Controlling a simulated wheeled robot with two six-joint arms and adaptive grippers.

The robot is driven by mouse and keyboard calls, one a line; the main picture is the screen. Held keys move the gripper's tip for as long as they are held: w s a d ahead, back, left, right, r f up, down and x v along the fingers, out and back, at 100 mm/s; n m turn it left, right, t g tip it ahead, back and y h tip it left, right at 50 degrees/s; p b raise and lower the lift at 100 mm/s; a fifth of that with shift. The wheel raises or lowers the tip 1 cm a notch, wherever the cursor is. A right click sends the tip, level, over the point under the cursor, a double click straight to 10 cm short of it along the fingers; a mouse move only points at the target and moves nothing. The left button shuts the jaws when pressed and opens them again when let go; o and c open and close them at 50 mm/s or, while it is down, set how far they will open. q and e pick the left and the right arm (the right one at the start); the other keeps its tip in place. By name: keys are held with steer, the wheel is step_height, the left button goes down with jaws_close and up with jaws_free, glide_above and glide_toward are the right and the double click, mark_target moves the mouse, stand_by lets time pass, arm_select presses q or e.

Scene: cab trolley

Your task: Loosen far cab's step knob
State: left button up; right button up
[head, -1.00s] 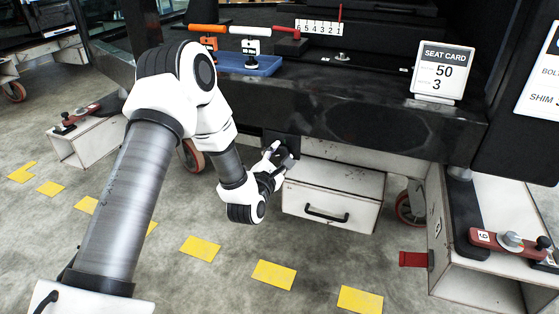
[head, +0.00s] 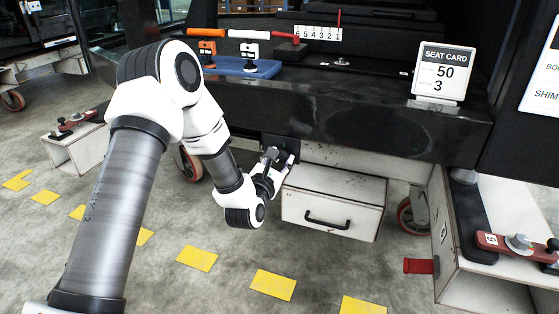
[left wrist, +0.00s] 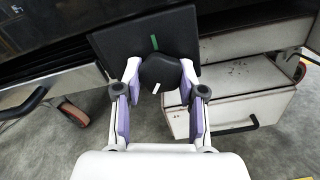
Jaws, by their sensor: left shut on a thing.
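A dark rounded knob (left wrist: 160,70) with a white mark sits on a square black plate (left wrist: 182,32) with a green mark, in the left wrist view. My left gripper (left wrist: 158,78) has its two fingers on either side of the knob and is shut on it. The white mark is tilted and lies below the green one in the picture. In the head view the left gripper (head: 272,168) reaches the black plate (head: 283,143) under the dark bench edge; the fingers mostly hide the knob there. My right gripper is not in view.
A white drawer box (head: 333,203) with a black handle is right of the gripper. The dark bench (head: 350,120) overhangs it, with a seat card (head: 442,75) and a blue tray (head: 262,68) on top. An orange caster (head: 188,163) stands left. Open floor lies in front.

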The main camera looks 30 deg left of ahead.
arm_select(q)
steer(key=shift+r, duration=0.1)
steer(key=o, duration=1.2)
steer(key=shift+c, duration=0.2)
steer(key=v, duration=1.2)
